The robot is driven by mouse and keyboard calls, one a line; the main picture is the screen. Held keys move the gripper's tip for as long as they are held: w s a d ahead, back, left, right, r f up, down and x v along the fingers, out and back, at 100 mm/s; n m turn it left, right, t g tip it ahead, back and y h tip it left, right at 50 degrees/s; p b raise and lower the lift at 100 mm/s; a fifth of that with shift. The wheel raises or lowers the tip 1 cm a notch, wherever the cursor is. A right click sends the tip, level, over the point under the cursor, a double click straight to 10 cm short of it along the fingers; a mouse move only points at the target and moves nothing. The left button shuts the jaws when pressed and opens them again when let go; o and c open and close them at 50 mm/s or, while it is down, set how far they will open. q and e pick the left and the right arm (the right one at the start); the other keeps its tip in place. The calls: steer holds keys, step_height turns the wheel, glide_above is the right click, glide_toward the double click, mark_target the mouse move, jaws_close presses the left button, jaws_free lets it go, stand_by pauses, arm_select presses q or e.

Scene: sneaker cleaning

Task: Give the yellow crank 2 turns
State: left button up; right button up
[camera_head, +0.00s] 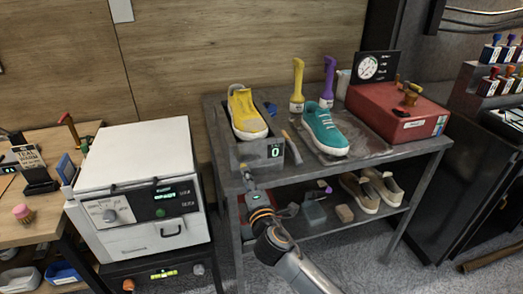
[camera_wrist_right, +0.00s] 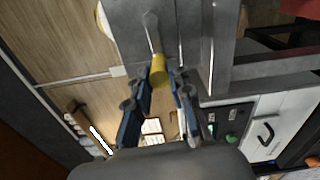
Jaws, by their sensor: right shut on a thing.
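The yellow crank handle (camera_wrist_right: 158,70) shows in the right wrist view between the blue fingers of my right gripper (camera_wrist_right: 163,78), which is shut on it. Its grey lever (camera_wrist_right: 151,30) runs up from the handle along a grey metal face. In the head view my right gripper (camera_head: 247,174) is at the front of a grey stand (camera_head: 262,155) and hides the handle. The stand has a small green display (camera_head: 275,151) that reads 0. A yellow sneaker (camera_head: 245,112) sits on top of the stand. My left gripper is out of view.
A teal sneaker (camera_head: 326,130), yellow and purple brushes and a red box (camera_head: 395,110) share the grey table (camera_head: 385,153). Its lower shelf carries beige shoes (camera_head: 362,192). A white oven-like machine (camera_head: 150,185) stands at left, close beside the table.

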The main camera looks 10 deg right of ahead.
steer(key=shift+a+r+p, duration=0.1)
steer(key=shift+r+p, duration=0.3)
steer(key=shift+r, duration=0.4)
steer(key=shift+d+r+p, duration=0.45)
steer(key=shift+r+p, duration=0.2)
steer(key=shift+p, duration=0.05)
steer(key=shift+d+r, duration=0.1)
steer(key=shift+r, duration=0.05)
steer(key=shift+d, duration=0.1)
